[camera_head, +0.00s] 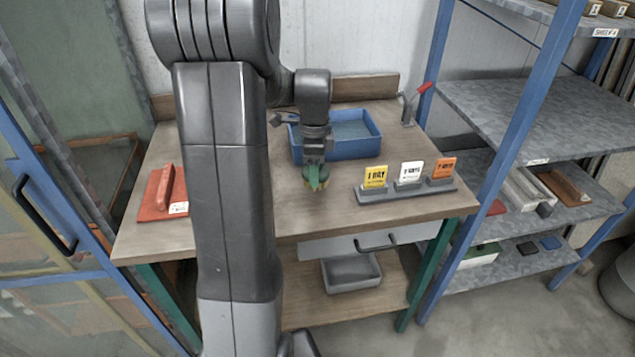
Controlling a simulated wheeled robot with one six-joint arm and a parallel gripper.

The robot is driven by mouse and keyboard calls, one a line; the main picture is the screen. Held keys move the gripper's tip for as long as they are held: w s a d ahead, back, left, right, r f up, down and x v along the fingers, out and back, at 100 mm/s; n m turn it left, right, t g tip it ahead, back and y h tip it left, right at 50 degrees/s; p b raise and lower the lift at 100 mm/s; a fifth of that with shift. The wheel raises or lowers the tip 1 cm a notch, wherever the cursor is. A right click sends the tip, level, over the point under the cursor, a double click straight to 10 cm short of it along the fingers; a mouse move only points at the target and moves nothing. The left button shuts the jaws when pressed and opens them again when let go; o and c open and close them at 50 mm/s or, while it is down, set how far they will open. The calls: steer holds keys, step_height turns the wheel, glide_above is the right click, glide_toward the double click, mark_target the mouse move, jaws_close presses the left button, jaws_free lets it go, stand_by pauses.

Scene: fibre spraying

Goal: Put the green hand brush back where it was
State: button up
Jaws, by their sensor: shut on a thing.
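The green hand brush (316,174) is in my gripper (317,160), above the front middle of the wooden workbench (262,217). Its green body points down toward the camera, with yellowish bristles showing at its lower edge. My gripper is shut on it, just in front of the blue tray (372,148). Whether the brush touches the bench top is hard to tell. My arm hides part of the bench to the left of the brush.
A red board with a raised red piece (165,188) and a white label lies at the bench's left. A grey holder (364,194) with yellow, white and orange cards stands at right. A red-handled clamp (408,107) is behind it. Blue-framed shelves (497,107) stand right.

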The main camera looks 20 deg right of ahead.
steer(key=shift+f, duration=2.1)
steer(key=shift+f, duration=0.1)
steer(key=shift+f, duration=0.15)
steer(key=o, duration=0.9)
step_height(320, 180, up, 12)
steer(key=shift+r, duration=0.25)
